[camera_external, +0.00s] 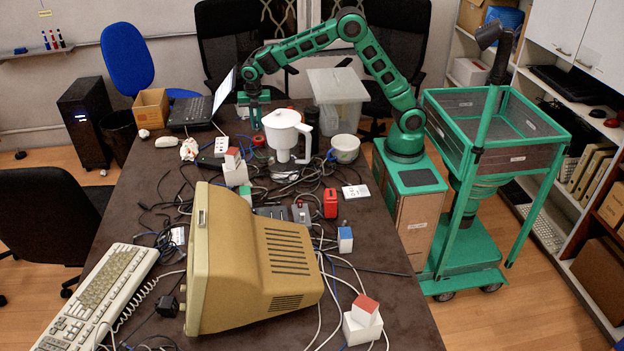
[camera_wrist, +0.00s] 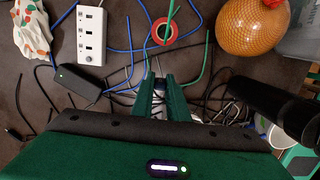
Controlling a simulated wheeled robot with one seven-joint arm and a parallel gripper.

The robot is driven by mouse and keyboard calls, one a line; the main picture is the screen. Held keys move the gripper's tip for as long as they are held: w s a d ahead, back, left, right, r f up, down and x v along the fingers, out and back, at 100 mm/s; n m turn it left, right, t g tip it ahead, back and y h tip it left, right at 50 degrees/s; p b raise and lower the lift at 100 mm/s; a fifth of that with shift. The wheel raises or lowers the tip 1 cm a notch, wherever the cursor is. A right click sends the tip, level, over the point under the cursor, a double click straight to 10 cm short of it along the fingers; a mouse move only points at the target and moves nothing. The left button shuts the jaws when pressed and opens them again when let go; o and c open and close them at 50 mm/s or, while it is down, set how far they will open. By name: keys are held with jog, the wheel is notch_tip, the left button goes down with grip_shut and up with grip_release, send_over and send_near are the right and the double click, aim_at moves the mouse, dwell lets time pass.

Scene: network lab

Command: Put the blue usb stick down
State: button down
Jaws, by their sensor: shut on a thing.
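My gripper (camera_external: 254,125) hangs above the far part of the dark table (camera_external: 150,205), between the open laptop and the white jug. In the wrist view my gripper (camera_wrist: 161,80) points down at the tabletop, its two green fingers close together. A small dark piece (camera_wrist: 160,84) shows between the fingertips; it is the held thing, taken as the blue usb stick, though its colour and shape are too small to tell. I cannot pick out the stick in the external view. Whether it touches the table is not clear.
A red tape ring (camera_wrist: 165,31) lies just beyond the fingers. A white power strip (camera_wrist: 90,36), a black adapter (camera_wrist: 80,86) and loose cables lie around. A white jug (camera_external: 282,132) stands to the right, a laptop (camera_external: 198,110) to the left. Bare table shows between cables.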

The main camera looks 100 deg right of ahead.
notch_tip(320, 180, down, 12)
jog(key=shift+r, duration=0.25)
dwell(0.3)
jog(key=shift+f, duration=0.1)
jog(key=c, duration=1.7)
grip_release()
jog(key=shift+c, duration=0.2)
notch_tip(320, 180, up, 12)
jog(key=a, duration=0.1)
jog(key=shift+a, duration=0.4)
